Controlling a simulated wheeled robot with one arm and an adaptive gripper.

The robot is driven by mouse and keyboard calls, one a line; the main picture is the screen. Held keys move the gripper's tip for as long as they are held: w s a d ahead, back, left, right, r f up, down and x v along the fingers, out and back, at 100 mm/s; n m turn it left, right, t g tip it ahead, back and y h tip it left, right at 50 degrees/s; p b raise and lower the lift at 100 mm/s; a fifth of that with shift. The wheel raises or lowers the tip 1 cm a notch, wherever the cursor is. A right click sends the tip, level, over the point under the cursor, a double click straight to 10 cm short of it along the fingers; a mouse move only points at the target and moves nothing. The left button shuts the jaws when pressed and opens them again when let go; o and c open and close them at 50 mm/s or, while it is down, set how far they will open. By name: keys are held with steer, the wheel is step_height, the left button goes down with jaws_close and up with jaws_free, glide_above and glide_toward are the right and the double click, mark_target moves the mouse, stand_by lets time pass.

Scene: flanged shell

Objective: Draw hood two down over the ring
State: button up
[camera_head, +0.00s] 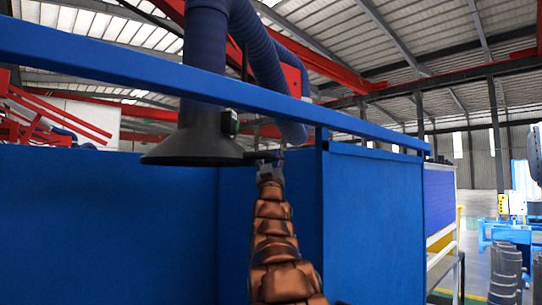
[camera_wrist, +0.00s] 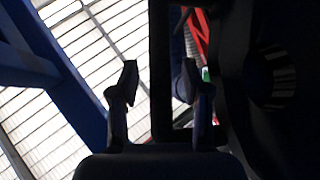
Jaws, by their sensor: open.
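A dark grey conical hood (camera_head: 192,143) hangs from a thick blue hose in the head view, mouth down, in front of the blue panels. A short dark handle (camera_head: 262,155) sticks out from its right side. My gripper (camera_head: 270,165) is at the handle's outer end, reaching up from below. In the wrist view my gripper (camera_wrist: 158,82) is open, with a dark bar (camera_wrist: 160,65) showing between its two fingers; whether they touch it I cannot tell. A dark shape (camera_wrist: 275,75), likely the hood, fills the right side there. I cannot make out the ring in either view.
Blue panels (camera_head: 100,225) stand behind the hood and to the right of my arm. Open floor and blue equipment (camera_head: 510,232) lie far right.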

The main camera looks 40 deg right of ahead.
steer(key=shift+w+d+r, duration=0.1)
steer(key=shift+w+d, duration=0.05)
steer(key=shift+d, duration=0.05)
jaws_close()
stand_by(0.4)
stand_by(0.3)
